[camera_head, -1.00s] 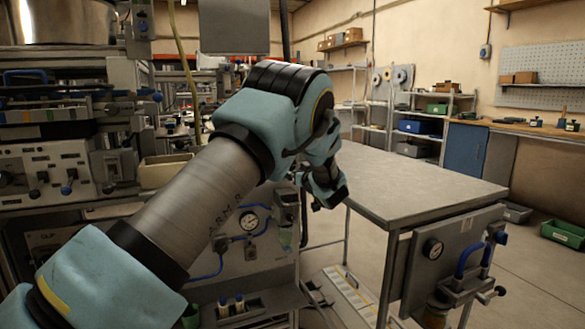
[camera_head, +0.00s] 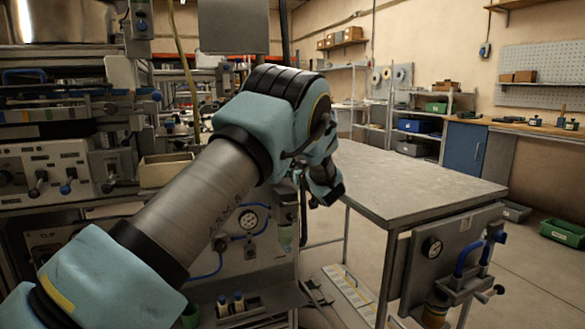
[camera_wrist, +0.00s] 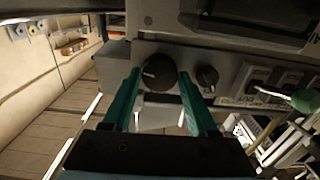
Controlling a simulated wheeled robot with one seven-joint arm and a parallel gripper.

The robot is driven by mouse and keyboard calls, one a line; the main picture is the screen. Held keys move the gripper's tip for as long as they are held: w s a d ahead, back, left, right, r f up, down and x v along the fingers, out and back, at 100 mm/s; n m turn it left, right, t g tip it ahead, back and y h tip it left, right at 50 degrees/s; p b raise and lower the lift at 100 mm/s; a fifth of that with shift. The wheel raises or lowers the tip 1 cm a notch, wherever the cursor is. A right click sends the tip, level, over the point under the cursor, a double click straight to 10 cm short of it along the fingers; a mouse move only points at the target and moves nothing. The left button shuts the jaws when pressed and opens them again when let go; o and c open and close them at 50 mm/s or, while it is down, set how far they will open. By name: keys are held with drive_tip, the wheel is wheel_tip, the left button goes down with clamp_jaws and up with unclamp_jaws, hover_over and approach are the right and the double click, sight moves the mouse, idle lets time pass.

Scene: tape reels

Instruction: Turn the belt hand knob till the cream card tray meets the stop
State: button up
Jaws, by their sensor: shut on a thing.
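In the wrist view, a dark round knob (camera_wrist: 158,75) with a pale index line sits on a grey panel. The two teal fingers of my gripper (camera_wrist: 160,82) are on either side of it, shut on it. I take it as the belt hand knob, though no label is readable. In the head view my arm covers the knob and the fingers. A cream open tray (camera_head: 165,171) stands left of my arm; I cannot tell whether it is the card tray. I cannot make out the stop in either view.
A machine with several levers (camera_head: 60,165) fills the left.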

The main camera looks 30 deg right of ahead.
drive_tip(key=c, duration=0.4)
drive_tip(key=shift+r+p, duration=0.1)
drive_tip(key=shift+p, duration=0.3)
drive_tip(key=m+p, duration=0.2)
drive_tip(key=p, duration=0.1)
drive_tip(key=shift+r+m, duration=0.15)
drive_tip(key=shift+m, duration=0.25)
drive_tip(key=m+p, duration=0.8)
drive_tip(key=m, duration=0.2)
drive_tip(key=shift+m, duration=0.4)
drive_tip(key=m+p, duration=0.2)
drive_tip(key=m, duration=0.4)
drive_tip(key=shift+a, duration=0.1)
